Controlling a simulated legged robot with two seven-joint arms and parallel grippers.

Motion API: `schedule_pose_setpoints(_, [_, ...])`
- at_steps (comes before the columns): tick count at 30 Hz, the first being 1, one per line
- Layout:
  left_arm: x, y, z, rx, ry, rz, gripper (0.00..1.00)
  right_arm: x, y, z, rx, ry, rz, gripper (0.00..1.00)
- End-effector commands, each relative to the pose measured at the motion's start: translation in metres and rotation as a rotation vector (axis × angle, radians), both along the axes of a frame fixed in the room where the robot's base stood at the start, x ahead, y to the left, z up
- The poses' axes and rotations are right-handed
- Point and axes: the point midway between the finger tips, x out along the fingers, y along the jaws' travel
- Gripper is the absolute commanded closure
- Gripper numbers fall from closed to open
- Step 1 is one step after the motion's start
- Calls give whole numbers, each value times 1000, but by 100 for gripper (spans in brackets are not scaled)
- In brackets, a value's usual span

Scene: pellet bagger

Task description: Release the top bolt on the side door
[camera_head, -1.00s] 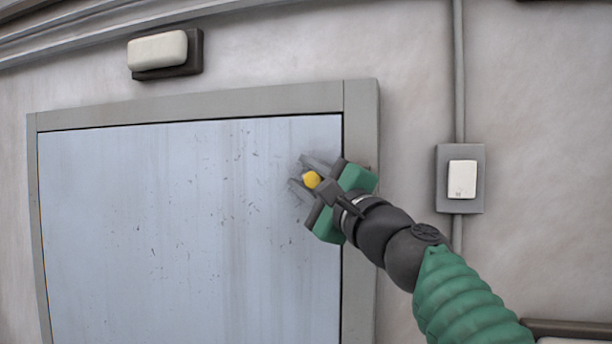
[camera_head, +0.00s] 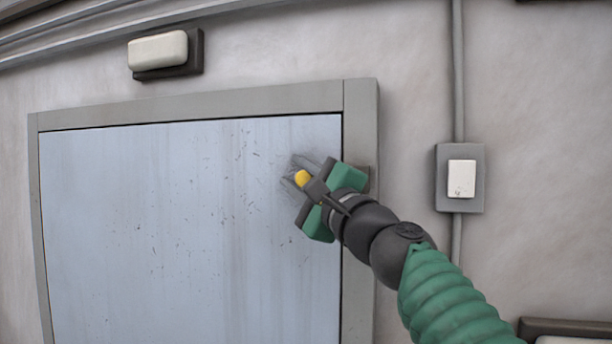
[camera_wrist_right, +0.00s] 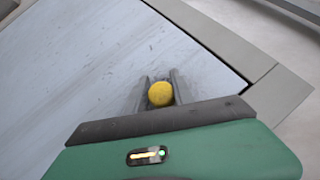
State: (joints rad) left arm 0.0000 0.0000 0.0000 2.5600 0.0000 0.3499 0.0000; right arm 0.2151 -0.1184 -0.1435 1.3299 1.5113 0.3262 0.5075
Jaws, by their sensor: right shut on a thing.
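The side door (camera_head: 180,230) is a pale blue-grey, scuffed panel in a grey frame. The top bolt's yellow knob (camera_head: 302,178) shows near the door's upper right corner. My right gripper (camera_head: 301,176) is shut on the knob, with a finger on either side of it. In the right wrist view the yellow knob (camera_wrist_right: 160,94) sits between the two dark fingertips (camera_wrist_right: 159,93), near the door's corner. The rest of the bolt is largely hidden behind my gripper. My left gripper is not in view.
The door frame (camera_head: 361,130) runs close beside my right gripper. A grey box with a white switch (camera_head: 462,178) is on the wall to the right, under a vertical conduit (camera_head: 459,70). A white lamp (camera_head: 158,51) is above the door.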

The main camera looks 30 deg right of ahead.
Motion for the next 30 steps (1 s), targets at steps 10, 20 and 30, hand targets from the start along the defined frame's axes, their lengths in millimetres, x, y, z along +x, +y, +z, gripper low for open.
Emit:
schedule_pose_setpoints(10, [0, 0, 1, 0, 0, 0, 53, 22, 22, 7, -2, -13, -2, 100])
schedule_pose_setpoints(20, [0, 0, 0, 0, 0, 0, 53, 23, 24, 5, -2, -11, 0, 53])
schedule_pose_setpoints(30, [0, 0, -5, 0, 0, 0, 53, 17, 22, 0, 0, -9, 0, 53])
